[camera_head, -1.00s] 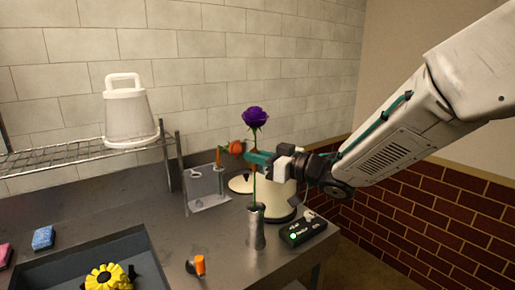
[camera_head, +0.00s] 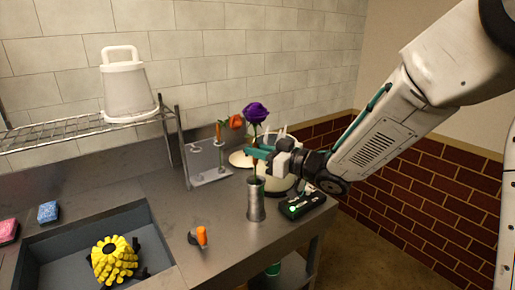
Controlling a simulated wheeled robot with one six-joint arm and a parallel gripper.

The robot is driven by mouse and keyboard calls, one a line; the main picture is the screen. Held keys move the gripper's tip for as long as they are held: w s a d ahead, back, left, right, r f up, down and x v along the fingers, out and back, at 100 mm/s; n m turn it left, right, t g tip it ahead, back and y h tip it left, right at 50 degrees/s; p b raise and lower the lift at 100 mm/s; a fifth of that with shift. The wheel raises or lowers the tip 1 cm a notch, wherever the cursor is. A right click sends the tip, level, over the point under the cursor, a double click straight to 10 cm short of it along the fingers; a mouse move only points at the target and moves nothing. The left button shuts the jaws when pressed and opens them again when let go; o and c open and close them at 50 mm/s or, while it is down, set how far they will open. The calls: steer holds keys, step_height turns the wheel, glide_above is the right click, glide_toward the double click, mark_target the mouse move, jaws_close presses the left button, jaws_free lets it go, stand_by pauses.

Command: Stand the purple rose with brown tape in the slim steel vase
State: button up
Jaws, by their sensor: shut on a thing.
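The purple rose (camera_head: 256,112) is upright in my gripper (camera_head: 257,152), which is shut on its stem below the bloom. The stem runs down to the mouth of the slim steel vase (camera_head: 256,203), and its lower end is hidden there, seemingly inside. The vase stands upright near the counter's right edge, directly below my gripper. A brownish patch shows on the stem by the fingers; I cannot tell clearly that it is the tape.
A black box with buttons (camera_head: 302,204) sits right of the vase. A pale round container (camera_head: 284,178) stands behind my gripper. An orange-handled tool (camera_head: 201,237) lies in front.

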steer(key=shift+f, duration=0.15)
steer(key=shift+f, duration=1.3)
steer(key=o, duration=1.5)
steer(key=shift+d, duration=0.1)
